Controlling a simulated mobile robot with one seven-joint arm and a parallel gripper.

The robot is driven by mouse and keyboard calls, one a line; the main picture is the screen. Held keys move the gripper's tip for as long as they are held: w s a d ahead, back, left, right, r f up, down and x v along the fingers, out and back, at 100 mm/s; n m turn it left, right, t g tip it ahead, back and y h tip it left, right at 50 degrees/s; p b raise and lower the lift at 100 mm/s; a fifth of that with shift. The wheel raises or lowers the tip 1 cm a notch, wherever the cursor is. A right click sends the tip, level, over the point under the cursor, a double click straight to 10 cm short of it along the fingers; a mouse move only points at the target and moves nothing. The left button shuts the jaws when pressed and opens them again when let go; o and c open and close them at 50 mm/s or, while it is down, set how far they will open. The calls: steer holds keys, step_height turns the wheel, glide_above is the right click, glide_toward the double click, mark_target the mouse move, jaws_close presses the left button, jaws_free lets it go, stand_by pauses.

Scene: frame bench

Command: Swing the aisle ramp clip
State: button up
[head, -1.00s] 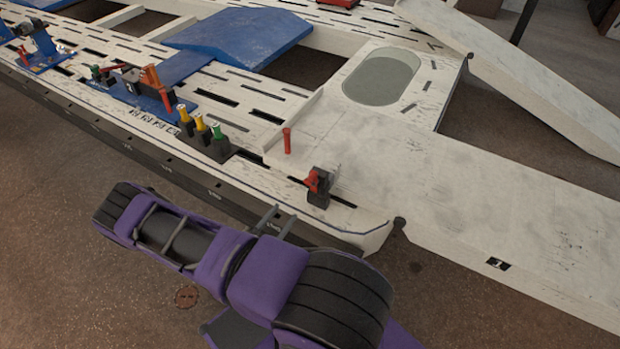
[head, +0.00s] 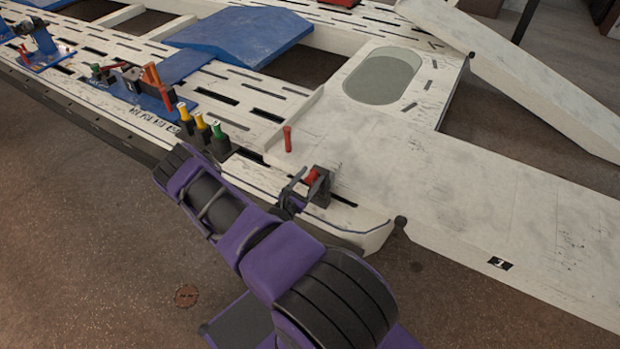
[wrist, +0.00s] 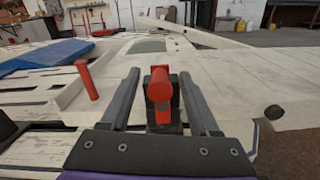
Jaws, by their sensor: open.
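The ramp clip is a small black block with a red lever (head: 311,176) near the front edge of the white bench frame, beside the ramp. Part of the clip's black base is hidden behind my fingers in the head view.
A red upright pin (head: 288,139) stands just behind the clip, and left of my fingers in the wrist view (wrist: 87,80). Yellow and green-topped posts (head: 217,130) stand to the left. The white ramp (head: 520,220) on the right is clear.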

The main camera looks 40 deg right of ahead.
jaws_close()
stand_by(0.3)
steer(key=shift+w+a+n+b, duration=0.1)
steer(key=shift+w+n+b, duration=0.2)
steer(key=shift+n, duration=0.3)
steer(key=w+a+f+n+b, duration=0.1)
steer(key=w+f+n, duration=0.3)
steer(key=n, duration=1)
steer(key=shift+w+a+n, duration=0.15)
steer(key=shift+a+n, duration=0.05)
steer(key=shift+n, duration=0.2)
steer(key=shift+f, duration=0.1)
stand_by(0.5)
